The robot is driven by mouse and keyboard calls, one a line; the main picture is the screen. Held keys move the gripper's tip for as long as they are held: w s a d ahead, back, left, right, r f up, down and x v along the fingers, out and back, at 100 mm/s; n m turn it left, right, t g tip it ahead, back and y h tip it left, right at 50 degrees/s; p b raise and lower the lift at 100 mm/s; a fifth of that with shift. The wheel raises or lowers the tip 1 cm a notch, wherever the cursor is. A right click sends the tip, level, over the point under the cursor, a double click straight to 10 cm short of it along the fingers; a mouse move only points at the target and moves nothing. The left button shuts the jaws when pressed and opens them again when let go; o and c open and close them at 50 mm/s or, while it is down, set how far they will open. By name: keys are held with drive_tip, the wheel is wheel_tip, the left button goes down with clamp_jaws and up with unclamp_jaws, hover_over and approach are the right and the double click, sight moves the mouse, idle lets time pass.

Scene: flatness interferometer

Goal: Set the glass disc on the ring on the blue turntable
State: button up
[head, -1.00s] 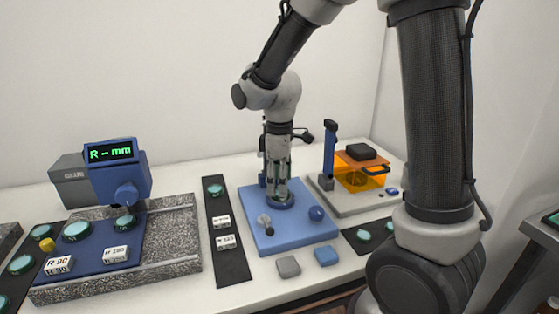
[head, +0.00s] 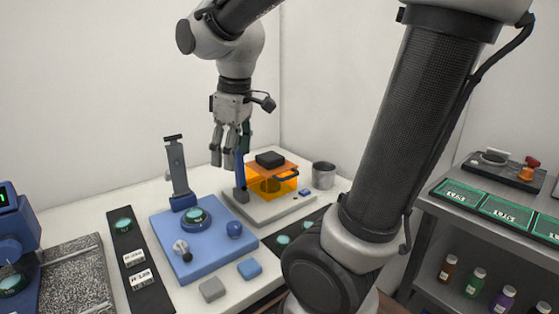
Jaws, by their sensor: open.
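The blue turntable (head: 165,245) stands in the middle of the bench. A teal glass disc (head: 195,215) lies on the dark-rimmed round ring (head: 195,226) on it, seemingly flat. My gripper (head: 231,157) is open and empty. It hangs above and to the right of the disc, in front of the orange-hooded instrument, clear of the turntable. Its lower fingers partly overlap that instrument's blue post in the picture.
A grey upright (head: 178,170) rises at the turntable's back. The orange hood (head: 271,180) stands behind right. Black strips (head: 150,290) with more discs lie either side. A metal cup (head: 323,175) stands farther right.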

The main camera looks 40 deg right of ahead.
drive_tip(key=s+d+m+t, duration=0.2)
drive_tip(key=s+d+m, duration=0.4)
drive_tip(key=s, duration=0.5)
drive_tip(key=shift+d+m+t, duration=0.2)
drive_tip(key=shift+m+t, duration=0.1)
drive_tip(key=shift+m, duration=0.2)
